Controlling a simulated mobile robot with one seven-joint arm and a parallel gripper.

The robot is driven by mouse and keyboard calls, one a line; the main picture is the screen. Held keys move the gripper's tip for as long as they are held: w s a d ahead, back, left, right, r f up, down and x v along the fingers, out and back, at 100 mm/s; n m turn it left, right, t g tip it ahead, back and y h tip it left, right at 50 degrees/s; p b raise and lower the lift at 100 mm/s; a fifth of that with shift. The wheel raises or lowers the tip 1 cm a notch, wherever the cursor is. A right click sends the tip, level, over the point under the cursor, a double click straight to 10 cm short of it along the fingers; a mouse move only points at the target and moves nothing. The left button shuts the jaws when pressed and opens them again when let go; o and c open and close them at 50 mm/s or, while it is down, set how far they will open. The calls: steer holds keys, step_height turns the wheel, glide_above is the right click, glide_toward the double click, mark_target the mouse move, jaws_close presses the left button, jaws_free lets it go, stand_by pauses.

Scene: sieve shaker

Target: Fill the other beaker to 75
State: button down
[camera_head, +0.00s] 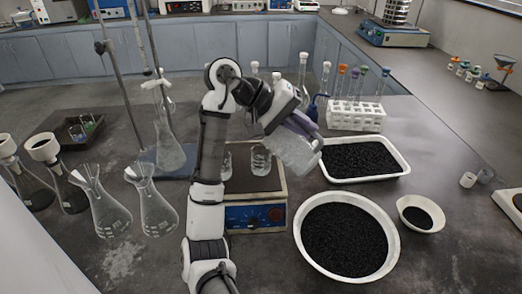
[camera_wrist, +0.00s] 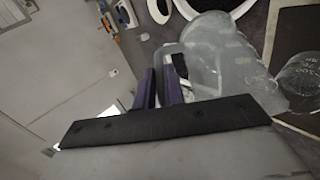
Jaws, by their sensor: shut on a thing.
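My gripper (camera_head: 292,122) is shut on a clear glass beaker (camera_head: 297,155). The beaker is tilted toward the lower right, above the gap between the hotplate and the rectangular tray. In the wrist view the purple fingers (camera_wrist: 162,88) are at the side of the held beaker (camera_wrist: 218,50). Two small glass beakers stand on the hotplate (camera_head: 256,192): one right beaker (camera_head: 262,160), and one left beaker (camera_head: 227,162) partly hidden by my arm. A glass beaker also shows at the right of the wrist view (camera_wrist: 300,80). I cannot read any fill level.
A rectangular tray (camera_head: 405,172) and a round bowl (camera_head: 300,235) hold black granules, as does a small dish (camera_head: 437,205). Conical flasks (camera_head: 110,215) stand at the left. A white tube rack (camera_head: 357,116) is behind the tray.

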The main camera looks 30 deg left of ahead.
mark_target(318, 145)
steer(key=shift+a+r+h, duration=0.5)
steer(key=shift+r, duration=0.1)
stand_by(2.7)
steer(key=d+f+y, duration=0.2)
steer(key=d+f+g+y, duration=0.1)
steer(key=d+f+y, duration=0.1)
steer(key=shift+w+f+m+y, duration=0.15)
steer(key=shift+f+m+y, duration=0.15)
steer(key=shift+m, duration=0.1)
steer(key=shift+d, duration=0.15)
steer(key=d+f+m+g+y+p, duration=0.1)
steer(key=d+f+y+p, duration=0.2)
steer(key=d+f+y, duration=0.2)
steer(key=shift+w+d+f+m+y, duration=0.15)
steer(key=shift+w+d+m+y, duration=0.25)
steer(key=shift+y, duration=0.5)
steer(key=shift+d, duration=0.15)
